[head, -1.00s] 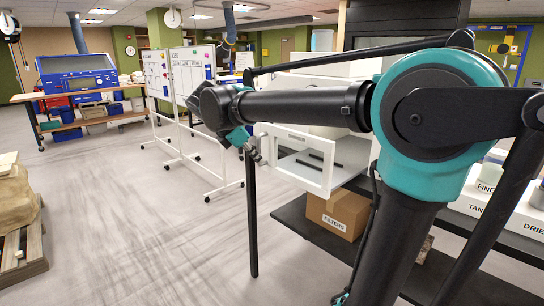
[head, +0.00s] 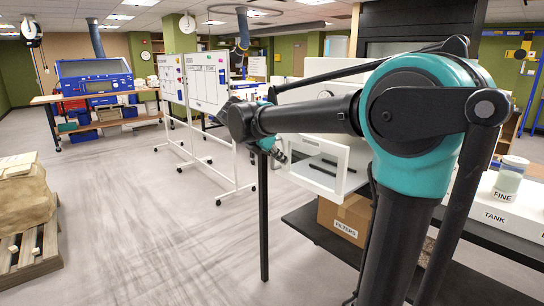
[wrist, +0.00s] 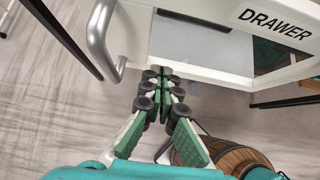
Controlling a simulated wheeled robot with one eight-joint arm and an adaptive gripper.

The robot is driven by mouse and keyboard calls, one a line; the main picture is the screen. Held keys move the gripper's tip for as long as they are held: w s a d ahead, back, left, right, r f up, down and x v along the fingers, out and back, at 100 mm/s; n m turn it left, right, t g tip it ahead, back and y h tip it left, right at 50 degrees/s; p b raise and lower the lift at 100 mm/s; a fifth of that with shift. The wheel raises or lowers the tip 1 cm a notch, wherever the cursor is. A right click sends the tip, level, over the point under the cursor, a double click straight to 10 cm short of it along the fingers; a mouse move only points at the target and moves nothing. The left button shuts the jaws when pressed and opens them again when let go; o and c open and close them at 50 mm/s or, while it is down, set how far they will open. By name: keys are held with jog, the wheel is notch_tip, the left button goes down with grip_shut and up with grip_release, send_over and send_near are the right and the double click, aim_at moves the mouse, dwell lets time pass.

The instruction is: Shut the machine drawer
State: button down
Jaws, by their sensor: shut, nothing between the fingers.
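The machine drawer (head: 352,168) is a white, box-like front jutting out from the white machine, with a wide opening or window showing dark bars inside. In the wrist view its white front (wrist: 215,67) carries the label DRAWER, and a grey metal handle (wrist: 103,35) is at upper left. My gripper (wrist: 163,76) is shut and empty, its green fingers with dark pads together at the lower edge of the drawer front, right of the handle. Contact cannot be told. In the head view my gripper (head: 277,154) is just left of the drawer, small and partly hidden by my arm.
A FILTERS box (head: 345,218) stands on the dark shelf under the drawer. A white counter with FINE and TANK labels (head: 495,215) is at right. Wheeled whiteboards (head: 205,80) stand behind. A pallet (head: 30,250) is at far left. The floor between is clear.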

jog(key=shift+w+d, duration=0.65)
jog(key=shift+d, duration=0.15)
jog(key=shift+d, duration=0.1)
jog(key=w+d, duration=0.5)
jog(key=d, duration=0.1)
jog(key=w+d, duration=0.5)
jog(key=d, duration=0.2)
jog(key=w+d, duration=0.5)
jog(key=d, duration=0.2)
jog(key=shift+d, duration=0.25)
jog(key=shift+w+d+r, duration=0.1)
jog(key=shift+d, duration=0.1)
